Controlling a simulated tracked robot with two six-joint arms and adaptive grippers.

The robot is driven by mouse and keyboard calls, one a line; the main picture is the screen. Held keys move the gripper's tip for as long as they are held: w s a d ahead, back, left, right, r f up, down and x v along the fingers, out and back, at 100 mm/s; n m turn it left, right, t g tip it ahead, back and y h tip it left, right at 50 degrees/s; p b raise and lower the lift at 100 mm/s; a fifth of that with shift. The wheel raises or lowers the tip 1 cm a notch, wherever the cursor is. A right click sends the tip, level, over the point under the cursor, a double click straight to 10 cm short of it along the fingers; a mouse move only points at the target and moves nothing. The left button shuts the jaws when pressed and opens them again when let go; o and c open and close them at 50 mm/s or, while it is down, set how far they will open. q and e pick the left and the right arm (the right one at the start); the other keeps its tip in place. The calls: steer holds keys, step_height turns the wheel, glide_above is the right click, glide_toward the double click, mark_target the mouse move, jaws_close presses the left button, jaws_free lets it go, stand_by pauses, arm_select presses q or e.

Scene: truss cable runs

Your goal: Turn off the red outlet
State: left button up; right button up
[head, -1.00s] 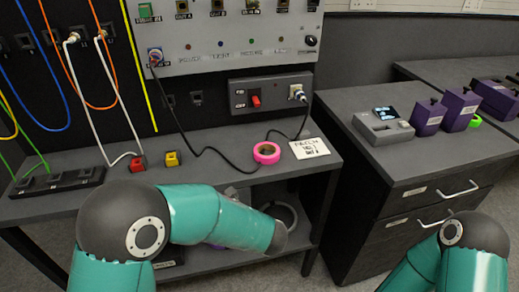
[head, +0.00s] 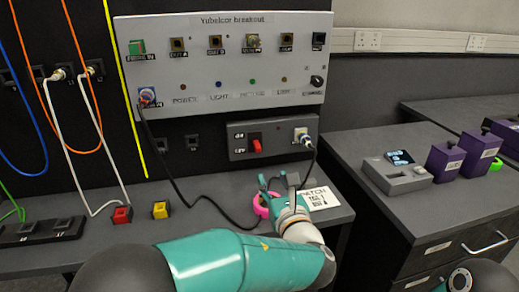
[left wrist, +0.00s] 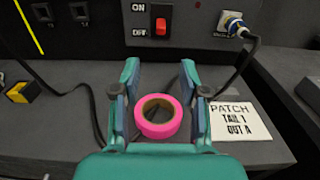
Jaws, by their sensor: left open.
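A red rocker switch (head: 254,145) sits on a grey box (head: 232,149) below the breakout panel. In the left wrist view the switch (left wrist: 161,26) has ON printed above and OFF below on its left; I cannot tell which way it is set. My left gripper (head: 279,182) is open and empty, in front of and below the box, with its fingers toward it. In the left wrist view the open fingers (left wrist: 160,70) point up toward the switch, apart from it. A small red block (head: 122,214) with a white cable stands on the bench. My right gripper is out of view.
A pink tape roll (left wrist: 159,116) lies on the bench, showing between my fingers. A PATCH card (left wrist: 241,121) lies beside it. A black cable (head: 307,150) is plugged into the box's right side. A yellow block (head: 160,210) stands left. Purple boxes (head: 446,161) are on the right bench.

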mark_target(259, 149)
arm_select(q)
steer(key=p+x, duration=0.1)
steer(key=x, duration=1.4)
steer(key=shift+w+f, duration=0.1)
steer(key=shift+w, duration=0.2)
steer(key=shift+c, duration=0.2)
jaws_close()
